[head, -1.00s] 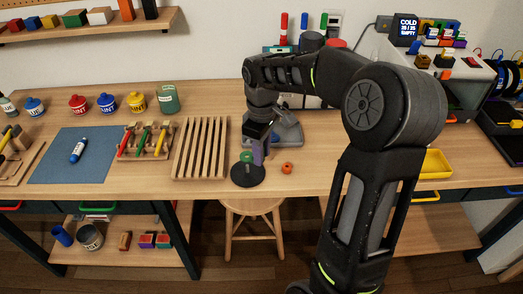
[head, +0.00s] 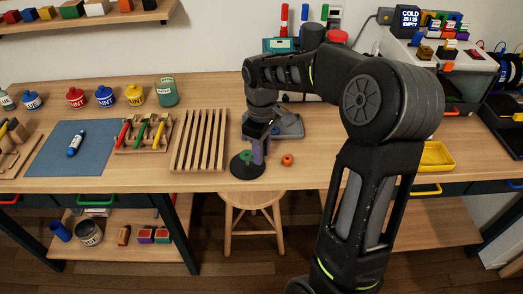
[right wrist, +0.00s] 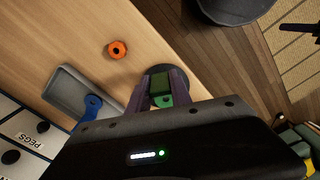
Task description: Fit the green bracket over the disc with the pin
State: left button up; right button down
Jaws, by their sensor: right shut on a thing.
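The black round disc (head: 239,173) stands at the front edge of the workbench. The green bracket (head: 246,157) shows over it in the head view. My right gripper (head: 258,153), with purple fingers, is shut on the bracket. In the right wrist view the green bracket (right wrist: 161,90) sits between the fingers, in front of the dark disc (right wrist: 160,69). The pin is hidden. I cannot tell whether the bracket touches the disc. My left gripper is not in view.
An orange nut (head: 287,160) lies right of the disc. A grey tray (head: 288,127) stands behind the gripper. A slatted wooden rack (head: 200,140) is to the left, and a stool (head: 252,196) is below. A yellow bin (head: 436,156) stands at the right.

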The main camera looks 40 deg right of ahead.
jog(key=shift+f, duration=0.15)
dwell(0.5)
jog(key=shift+f+b, duration=0.5)
jog(key=shift+f, duration=0.05)
jog(key=shift+f, duration=0.15)
dwell(0.4)
jog(key=shift+f+b, duration=0.65)
jog(key=shift+f, duration=0.2)
dwell(0.3)
jog(key=c, duration=1.1)
grip_release()
jog(key=shift+r, duration=0.1)
